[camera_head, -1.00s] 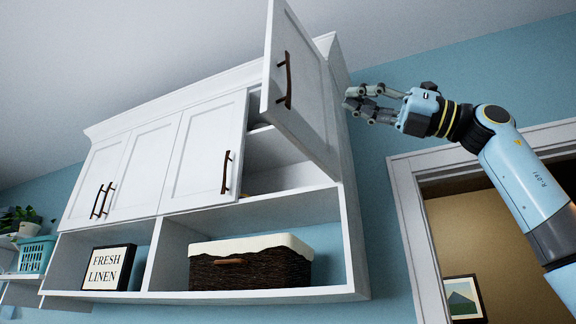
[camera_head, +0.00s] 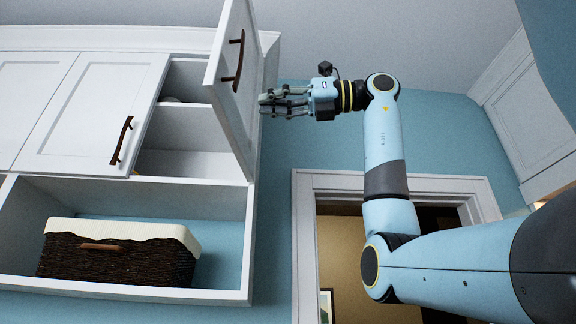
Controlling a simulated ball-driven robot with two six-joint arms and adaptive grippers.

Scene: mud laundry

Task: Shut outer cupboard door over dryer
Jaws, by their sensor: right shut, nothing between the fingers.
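The outer cupboard door (camera_head: 233,82) stands open, swung out from the right end of the white wall cupboard. My left gripper is out of view, and the dryer does not show.
A closed cupboard door (camera_head: 90,112) with a dark handle is left of the opening. Below is an open shelf holding a dark wicker basket (camera_head: 115,262) with a white liner. A white door frame (camera_head: 303,235) stands lower right. Blue wall (camera_head: 285,150) lies right of the cupboard.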

